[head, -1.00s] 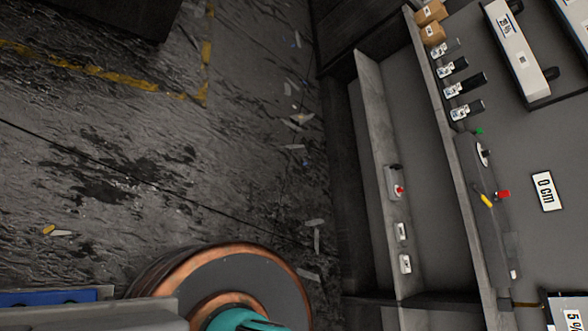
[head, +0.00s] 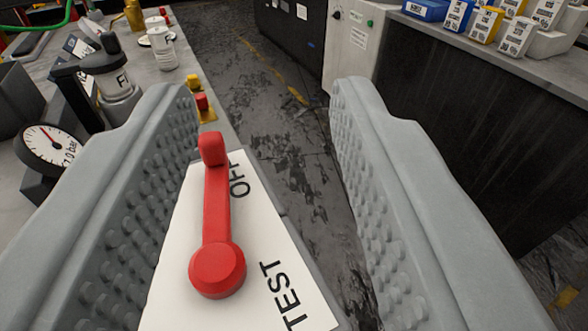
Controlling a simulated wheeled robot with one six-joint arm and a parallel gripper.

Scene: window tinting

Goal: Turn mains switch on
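A red lever (head: 217,215) with a round hub sits on a white plate (head: 262,225) marked OFF and TEST. The lever's knob end is up in the picture, beside the word OFF. No label naming it as the mains switch can be read. My gripper (head: 265,92) is open, with its two grey studded fingers left and right of the plate. The lever lies between the fingers, nearer the left one in the picture, with no clear contact. Part of the plate is hidden at the bottom edge.
A pressure gauge (head: 47,147) and a dark-topped canister (head: 112,75) stand at left. A light cabinet (head: 350,60) with a dark knob and green button is at the back. Floor (head: 270,120) is open between.

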